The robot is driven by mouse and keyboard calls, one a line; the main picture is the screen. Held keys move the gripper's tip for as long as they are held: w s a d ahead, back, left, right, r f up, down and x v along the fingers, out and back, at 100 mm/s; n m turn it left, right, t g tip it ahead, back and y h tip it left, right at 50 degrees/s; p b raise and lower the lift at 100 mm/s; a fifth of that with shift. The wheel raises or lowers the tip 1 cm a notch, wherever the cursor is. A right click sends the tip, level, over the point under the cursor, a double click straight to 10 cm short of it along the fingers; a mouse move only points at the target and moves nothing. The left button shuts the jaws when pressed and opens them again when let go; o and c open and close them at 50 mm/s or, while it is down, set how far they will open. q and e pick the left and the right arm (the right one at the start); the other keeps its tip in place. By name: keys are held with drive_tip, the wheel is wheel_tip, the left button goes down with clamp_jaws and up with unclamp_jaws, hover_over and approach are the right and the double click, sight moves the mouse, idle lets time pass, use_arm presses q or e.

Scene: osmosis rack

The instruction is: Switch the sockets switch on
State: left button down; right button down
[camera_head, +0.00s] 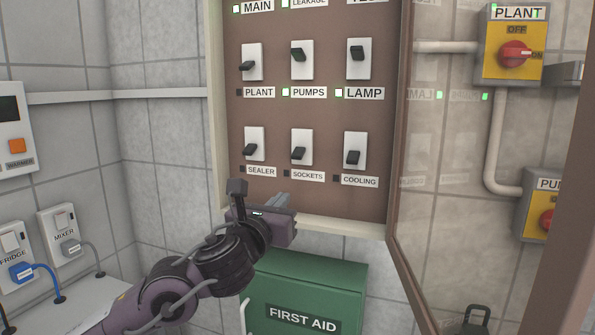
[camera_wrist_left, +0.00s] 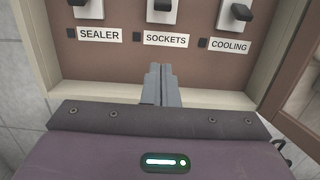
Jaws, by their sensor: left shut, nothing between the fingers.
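The sockets switch (camera_head: 300,149) is a black toggle on a white plate in the lower middle of the brown panel, and its lever points down. The SOCKETS label (camera_head: 307,175) is under it, with a dark indicator beside it. In the left wrist view the lower part of the sockets switch (camera_wrist_left: 162,8) shows at the top edge. My left gripper (camera_head: 283,200) is shut and empty, just below the label and in front of the panel's lower edge. In the left wrist view its closed fingers (camera_wrist_left: 161,82) point up toward the SOCKETS label. My right gripper is out of view.
The sealer switch (camera_head: 254,147) and cooling switch (camera_head: 354,151) flank it, both levers down. Pumps (camera_head: 302,58) and lamp switches above have lit green indicators. The cabinet's open glass door (camera_head: 480,180) stands at right. A green first aid box (camera_head: 310,285) is below.

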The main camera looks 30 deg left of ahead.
sight(298, 154)
use_arm(q)
drive_tip(key=p+x, duration=0.3)
drive_tip(key=x, duration=0.7)
drive_tip(key=shift+s+r, duration=0.1)
drive_tip(key=shift+r, duration=0.05)
drive_tip(key=r+p, duration=0.1)
drive_tip(key=s+r+p, duration=0.1)
drive_tip(key=shift+d+r, duration=0.2)
drive_tip(key=shift+r, duration=0.1)
drive_tip(key=shift+s+r+p, duration=0.25)
drive_tip(key=shift+r+p, duration=0.05)
drive_tip(key=shift+p, duration=0.05)
drive_tip(key=shift+w+f, duration=0.1)
